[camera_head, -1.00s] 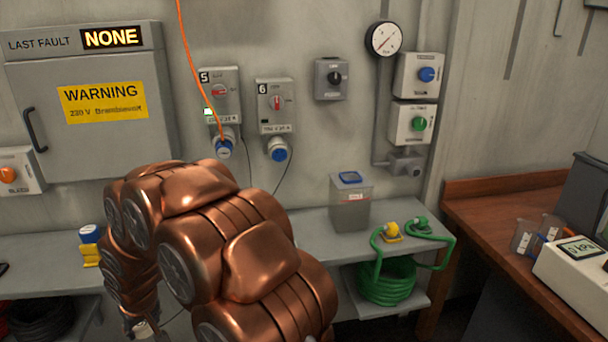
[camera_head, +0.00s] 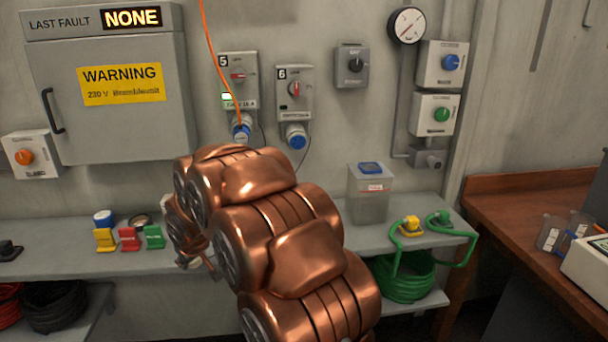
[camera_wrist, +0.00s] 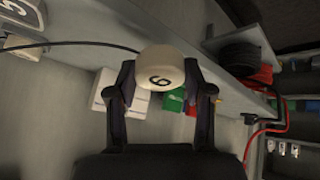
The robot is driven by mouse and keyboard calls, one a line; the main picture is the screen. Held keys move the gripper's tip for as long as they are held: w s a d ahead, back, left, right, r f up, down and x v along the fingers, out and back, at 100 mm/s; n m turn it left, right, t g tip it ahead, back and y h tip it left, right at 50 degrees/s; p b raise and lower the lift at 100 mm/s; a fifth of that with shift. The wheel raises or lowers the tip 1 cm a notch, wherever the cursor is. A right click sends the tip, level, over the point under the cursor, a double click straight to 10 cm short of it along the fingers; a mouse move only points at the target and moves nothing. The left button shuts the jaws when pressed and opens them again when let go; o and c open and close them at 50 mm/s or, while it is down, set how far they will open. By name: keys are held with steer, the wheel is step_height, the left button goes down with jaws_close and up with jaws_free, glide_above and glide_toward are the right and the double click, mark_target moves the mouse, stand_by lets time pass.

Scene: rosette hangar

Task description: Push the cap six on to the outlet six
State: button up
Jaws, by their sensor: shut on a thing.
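The cap six (camera_wrist: 161,66), pale and round with a black 6 on its face, is between the fingers of my gripper (camera_wrist: 160,82) in the wrist view. My gripper is shut on it. A thin dark cord runs left from the cap. Outlet six (camera_head: 295,137), a round blue-faced socket, is under the grey switch box marked 6 (camera_head: 293,98) on the wall in the head view. My copper arm is in front of and below it.
Outlet five (camera_head: 241,132), with an orange cable, is just left of outlet six. Yellow, red and green holders (camera_head: 129,238) stand on the shelf (camera_head: 60,262).

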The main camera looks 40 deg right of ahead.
steer(key=d+r+t+b, duration=0.1)
steer(key=d, duration=0.2)
steer(key=w+d+r+n+t+h+b, duration=0.1)
steer(key=d, duration=0.2)
steer(key=w+d+r+t, duration=0.1)
steer(key=d, duration=0.2)
steer(key=shift+w+t+b, duration=0.15)
steer(key=shift+t+b, duration=0.15)
steer(key=shift+b, duration=0.1)
steer(key=s+d+r+n+t+h+b, duration=0.15)
steer(key=d+r+t+b, duration=0.35)
steer(key=d, duration=0.5)
steer(key=s+d+r+n+t+h+b, duration=0.2)
steer(key=s+d+r+t+b, duration=0.3)
steer(key=s+d+r, duration=0.6)
steer(key=shift+s+d+r+t+h+b, duration=0.2)
steer(key=shift+d+r+t+h+b, duration=0.3)
steer(key=shift+h, duration=0.35)
steer(key=shift+w+r, duration=0.1)
steer(key=shift+w+d+r+p, duration=0.25)
steer(key=shift+w+d+p, duration=0.6)
steer(key=shift+w+p, duration=0.3)
steer(key=shift+w+d+r+p, duration=0.2)
steer(key=shift+w+d+p, duration=0.6)
steer(key=shift+w+p, duration=0.35)
steer(key=shift+s, duration=0.1)
